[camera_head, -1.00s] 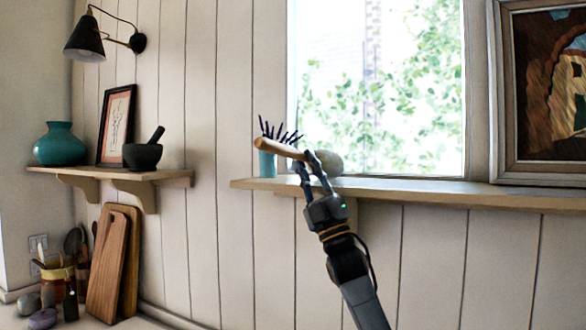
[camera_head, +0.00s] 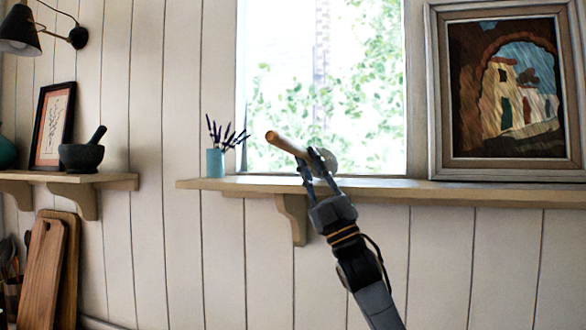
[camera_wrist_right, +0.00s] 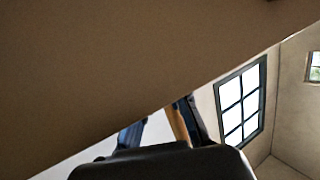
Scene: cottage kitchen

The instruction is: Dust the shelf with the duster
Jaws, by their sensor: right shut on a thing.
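The duster has a wooden handle (camera_head: 287,144) and a grey rounded head (camera_head: 326,163). My right gripper (camera_head: 309,160) is shut on the handle, in front of the window shelf (camera_head: 460,190). The handle points up and to the left; the head is partly hidden behind the fingers. I cannot tell whether the head touches the shelf. In the right wrist view, the handle (camera_wrist_right: 178,124) shows between the fingers, and a broad brown surface, perhaps the shelf's underside, fills the upper left. My left gripper is not in view.
A teal vase (camera_head: 215,163) with lavender stands at the shelf's left end. A framed painting (camera_head: 507,88) stands at its right. A bracket (camera_head: 293,217) is below. Another shelf (camera_head: 118,181) at left holds a mortar (camera_head: 82,157) and framed print (camera_head: 52,125).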

